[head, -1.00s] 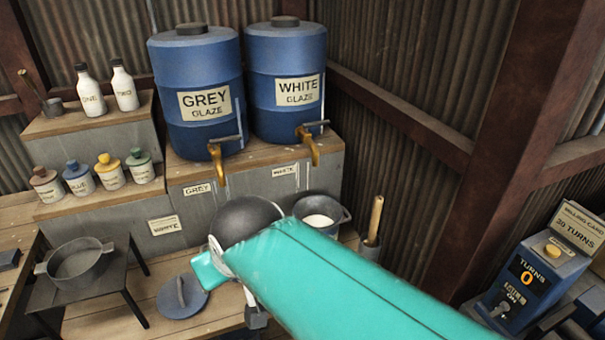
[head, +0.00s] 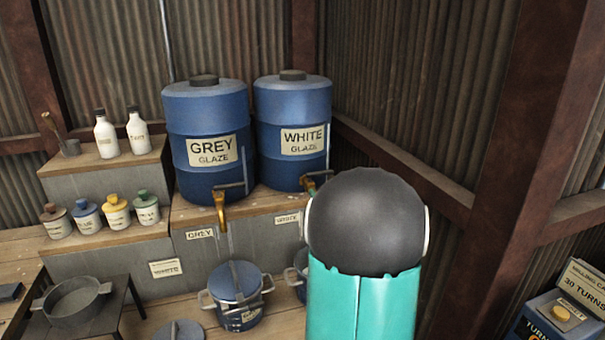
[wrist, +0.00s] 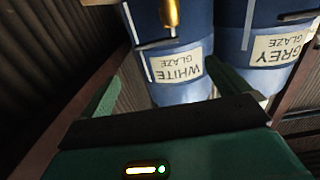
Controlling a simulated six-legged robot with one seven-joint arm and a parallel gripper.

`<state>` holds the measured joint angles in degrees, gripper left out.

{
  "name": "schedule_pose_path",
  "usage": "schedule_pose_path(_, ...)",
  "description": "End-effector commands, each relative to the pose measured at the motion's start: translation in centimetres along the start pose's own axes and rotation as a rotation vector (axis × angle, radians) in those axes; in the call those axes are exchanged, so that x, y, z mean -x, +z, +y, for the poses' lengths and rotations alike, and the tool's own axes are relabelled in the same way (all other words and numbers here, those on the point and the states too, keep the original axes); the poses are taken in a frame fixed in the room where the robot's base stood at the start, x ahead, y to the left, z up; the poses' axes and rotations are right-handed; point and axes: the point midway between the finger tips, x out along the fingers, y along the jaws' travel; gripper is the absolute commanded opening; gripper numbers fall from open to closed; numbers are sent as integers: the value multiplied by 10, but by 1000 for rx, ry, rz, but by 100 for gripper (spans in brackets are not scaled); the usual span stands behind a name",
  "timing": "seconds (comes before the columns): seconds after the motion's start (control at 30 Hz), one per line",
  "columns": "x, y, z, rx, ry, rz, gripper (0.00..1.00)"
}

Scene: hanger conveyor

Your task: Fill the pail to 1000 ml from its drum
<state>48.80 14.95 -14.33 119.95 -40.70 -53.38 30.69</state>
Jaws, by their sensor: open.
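The blue WHITE GLAZE drum (head: 291,115) stands on the raised shelf to the right of the GREY GLAZE drum (head: 208,125). Its brass tap (head: 311,184) is partly behind my arm. The drum (wrist: 180,65) and tap (wrist: 170,14) show upside down in the wrist view. A blue-lidded pail (head: 236,283) stands below the grey drum's tap (head: 220,208). A second pail (head: 300,274) is right of it, mostly hidden by my arm; its contents are out of sight. My gripper (wrist: 165,75) is open and empty, facing the drums; my arm hides it in the head view.
A loose lid (head: 180,331) lies on the bench. A pot (head: 74,301) sits on a stand at left. Two white bottles (head: 105,133) and several small jars (head: 117,211) stand on steps. A turns counter (head: 560,312) is at lower right.

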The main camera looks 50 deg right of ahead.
Motion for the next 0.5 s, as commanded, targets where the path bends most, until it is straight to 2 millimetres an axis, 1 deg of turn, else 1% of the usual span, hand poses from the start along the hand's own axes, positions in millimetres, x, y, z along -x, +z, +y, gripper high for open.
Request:
schedule_pose_path(0.03, 1, 3, 8, -2, -3, 8, 100)
schedule_pose_path(0.07, 1, 4, 10, -3, -5, 12, 100)
schedule_pose_path(0.17, -3, 3, 11, -3, -7, 18, 100)
schedule_pose_path(0.23, -10, 3, 11, -3, -6, 17, 100)
schedule_pose_path(0.37, -30, 3, 11, -2, -5, 18, 100)
schedule_pose_path(0.5, -58, 3, 10, -3, -6, 17, 100)
